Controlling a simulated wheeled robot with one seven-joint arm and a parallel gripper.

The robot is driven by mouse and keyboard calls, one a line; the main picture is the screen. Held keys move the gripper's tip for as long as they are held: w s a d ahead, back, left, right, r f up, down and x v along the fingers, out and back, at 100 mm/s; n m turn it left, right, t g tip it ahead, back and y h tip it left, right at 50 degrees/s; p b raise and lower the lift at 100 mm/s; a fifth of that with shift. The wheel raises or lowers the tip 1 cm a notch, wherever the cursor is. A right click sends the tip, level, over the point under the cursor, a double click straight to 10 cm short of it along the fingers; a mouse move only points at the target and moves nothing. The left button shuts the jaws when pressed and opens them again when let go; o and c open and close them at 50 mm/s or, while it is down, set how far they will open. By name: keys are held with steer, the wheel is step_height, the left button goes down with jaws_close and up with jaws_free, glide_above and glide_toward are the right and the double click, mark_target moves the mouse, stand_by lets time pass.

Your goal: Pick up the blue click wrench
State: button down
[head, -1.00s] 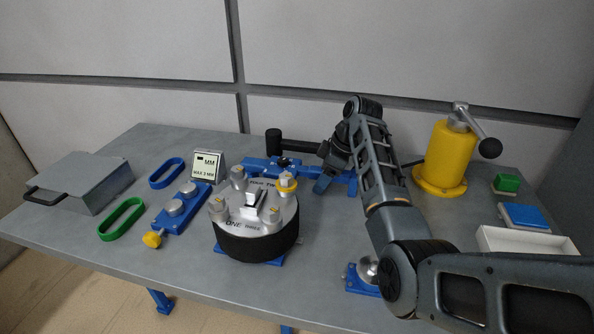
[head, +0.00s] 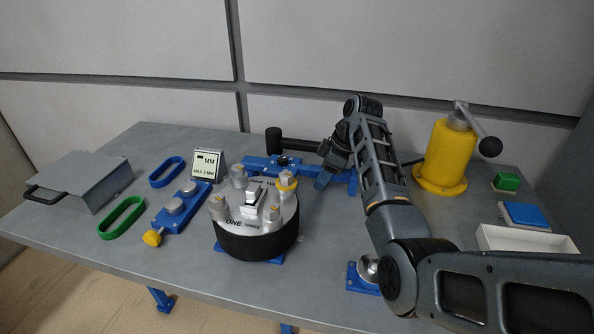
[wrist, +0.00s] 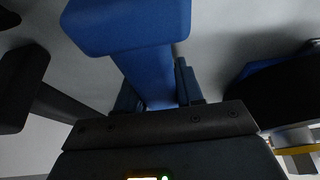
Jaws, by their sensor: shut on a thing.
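The blue click wrench shows in the wrist view as a blue bar with a wider block at its end (wrist: 125,25), close to the camera. In the head view, a blue piece (head: 322,182) pokes out below my gripper (head: 328,168). My gripper also shows in the wrist view (wrist: 155,100). It is shut on the blue bar, with a finger at each side of it. My gripper is over the back middle of the table, behind and right of the round drum. Whether the wrench touches the table is not clear.
The drum (head: 256,243), with a black side and metal posts, stands close in front-left. A blue stand (head: 256,163) and a black bar handle (head: 298,145) lie beside my gripper. A yellow cylinder with a crank (head: 440,158) is at right. Bare table shows between.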

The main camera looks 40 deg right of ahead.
steer(key=shift+r, duration=0.15)
steer(key=shift+w+r, duration=0.1)
steer(key=shift+r, duration=0.4)
step_height(320, 180, up, 3)
steer(key=shift+f+b, duration=0.2)
steer(key=shift+b, duration=0.25)
steer(key=s+d+r, duration=0.1)
steer(key=s+r, duration=0.1)
steer(key=s, duration=0.1)
steer(key=s+d+r, duration=0.1)
steer(key=shift+s+d+b, duration=0.15)
steer(key=shift+d+b, duration=0.15)
steer(key=shift+d, duration=0.05)
steer(key=s+d+r+p, duration=0.3)
steer(key=s+r+p, duration=0.1)
steer(key=s+p, duration=0.1)
steer(key=shift+s+d, duration=0.15)
steer(key=shift+s, duration=0.2)
steer(key=shift+r, duration=0.1)
